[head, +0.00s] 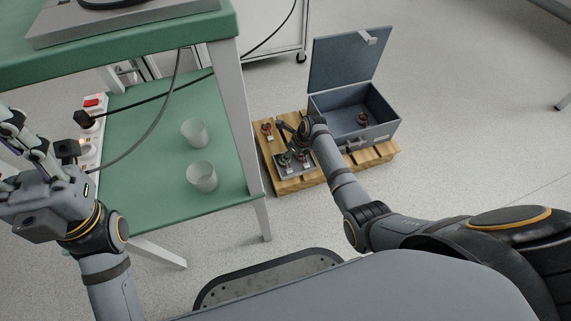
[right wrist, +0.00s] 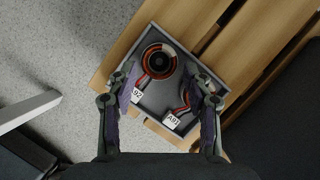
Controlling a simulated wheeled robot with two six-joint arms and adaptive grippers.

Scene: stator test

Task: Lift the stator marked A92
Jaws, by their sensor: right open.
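The stator tagged A92 (right wrist: 160,62), a dark ring with orange-red windings, lies in a grey tray (right wrist: 226,84) in the right wrist view. Its leads run down to a white tag (right wrist: 137,96) beside the left finger. A second stator (right wrist: 187,97) with a tag that seems to read A91 is partly hidden by the right finger. My right gripper (right wrist: 160,88) is open above the tray, its fingers apart and holding nothing. In the head view the tray (head: 281,174) lies on a wooden pallet (head: 318,178). My left gripper (head: 22,150) is at the left edge, partly cut off.
An open grey metal box (head: 375,136) on the pallet holds another stator (head: 362,118). One more stator (head: 267,130) lies on the pallet's left corner. A green table (head: 150,160) with two cups (head: 202,177) and a power strip (head: 91,150) stands left of the pallet.

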